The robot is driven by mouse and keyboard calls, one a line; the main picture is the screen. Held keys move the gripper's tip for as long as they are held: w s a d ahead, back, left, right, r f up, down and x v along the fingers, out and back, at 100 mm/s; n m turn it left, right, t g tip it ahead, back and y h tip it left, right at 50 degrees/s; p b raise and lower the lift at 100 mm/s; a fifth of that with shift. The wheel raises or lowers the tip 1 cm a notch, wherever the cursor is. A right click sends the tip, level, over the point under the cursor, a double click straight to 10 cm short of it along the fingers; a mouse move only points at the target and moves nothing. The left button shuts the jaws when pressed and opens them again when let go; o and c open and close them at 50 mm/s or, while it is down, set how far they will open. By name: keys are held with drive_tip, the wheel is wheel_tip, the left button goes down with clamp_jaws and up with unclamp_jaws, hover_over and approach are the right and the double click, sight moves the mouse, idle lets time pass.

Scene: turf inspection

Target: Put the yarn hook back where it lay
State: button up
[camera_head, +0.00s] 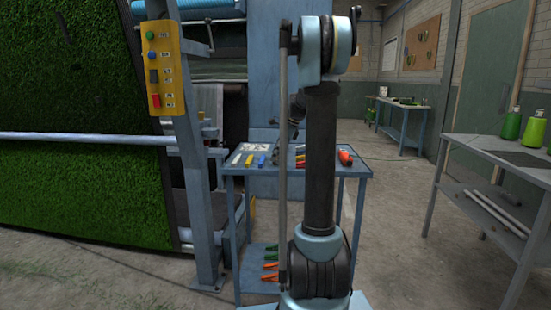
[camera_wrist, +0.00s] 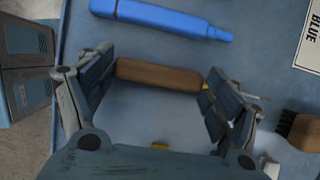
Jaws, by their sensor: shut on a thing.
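The yarn hook (camera_wrist: 160,76) shows in the wrist view as a brown wooden handle lying crosswise between my fingers. A bit of yellow shows at its right end by the right finger, which hides part of it. My gripper (camera_wrist: 163,78) is shut on it, one finger at each side, above a blue tabletop (camera_wrist: 150,120). I cannot tell whether the handle touches the surface. In the head view my arm hides the gripper and the hook. The blue tool table (camera_head: 232,172) stands in front of me there.
A blue tool (camera_wrist: 160,18) lies beyond the handle and a brush (camera_wrist: 298,130) lies to the right, near a card marked BLUE (camera_wrist: 311,40). Pliers (camera_head: 271,265) lie on the lower shelf. A blue machine post (camera_head: 200,180) stands left; a grey bench (camera_head: 500,152) stands right.

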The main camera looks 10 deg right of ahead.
drive_tip(key=o, duration=1.1)
drive_tip(key=v, duration=1.2)
drive_tip(key=s+a+f+n+h, duration=0.1)
drive_tip(key=s+a+n, duration=0.1)
drive_tip(key=s, duration=0.3)
drive_tip(key=s+a+f+n, duration=0.1)
drive_tip(key=s+n, duration=0.2)
drive_tip(key=s, duration=0.3)
drive_tip(key=s+f+n+h, duration=0.1)
drive_tip(key=s+f+n, duration=0.4)
drive_tip(key=s+f, duration=0.3)
drive_tip(key=s+a+f+n+h, duration=0.1)
drive_tip(key=s+f+n, duration=0.4)
drive_tip(key=s+f, duration=0.3)
drive_tip(key=s+a+f+n+t+h, duration=0.1)
drive_tip(key=s+f+n, duration=0.4)
drive_tip(key=s, duration=0.9)
wheel_tip(320, 180, down, 3)
drive_tip(key=shift+s+a+f+n, duration=0.1)
drive_tip(key=shift+a+f+n, duration=0.05)
drive_tip(key=shift+n, duration=0.25)
